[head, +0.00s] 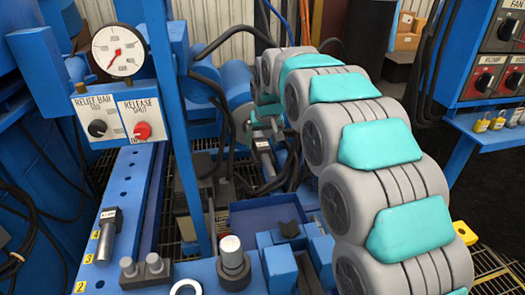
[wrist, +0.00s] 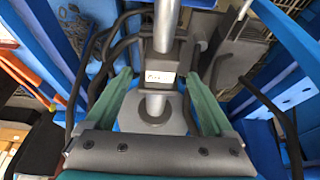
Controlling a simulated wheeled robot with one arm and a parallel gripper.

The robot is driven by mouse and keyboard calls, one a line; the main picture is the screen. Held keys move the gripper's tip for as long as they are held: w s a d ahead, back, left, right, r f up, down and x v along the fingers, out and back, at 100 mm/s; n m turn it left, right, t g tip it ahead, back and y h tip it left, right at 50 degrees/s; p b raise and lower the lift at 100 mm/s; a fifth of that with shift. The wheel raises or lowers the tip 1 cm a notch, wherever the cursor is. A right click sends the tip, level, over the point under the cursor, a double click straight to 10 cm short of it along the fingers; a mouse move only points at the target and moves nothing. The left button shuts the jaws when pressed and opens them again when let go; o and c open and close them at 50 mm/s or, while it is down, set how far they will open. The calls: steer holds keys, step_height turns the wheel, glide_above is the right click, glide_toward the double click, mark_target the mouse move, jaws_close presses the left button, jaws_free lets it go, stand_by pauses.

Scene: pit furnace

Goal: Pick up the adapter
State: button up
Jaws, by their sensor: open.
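My gripper (wrist: 156,76) shows in the wrist view with its two green fingers spread apart and nothing held between them. A grey metal rod with a dark labelled block (wrist: 163,62) and a round end (wrist: 154,108) shows between the fingers; I cannot tell the gap in depth. In the head view my arm curves away to the back, and its far end is partly hidden. No part is clearly marked as the adapter. Candidates on the blue bench are a thick metal cylinder (head: 232,258), two short knobbed pieces (head: 142,268) and a cylinder on the left rail (head: 106,236).
A blue post (head: 181,120) stands beside the gauge (head: 118,50) and the relief and release panel (head: 118,116). Dark hoses and blue frames crowd the middle. A blue tray (head: 270,212) lies behind the bench blocks. A control panel (head: 492,75) stands at right.

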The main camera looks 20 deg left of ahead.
steer(key=shift+x, duration=1.2)
steer(key=shift+c, duration=0.3)
jaws_close()
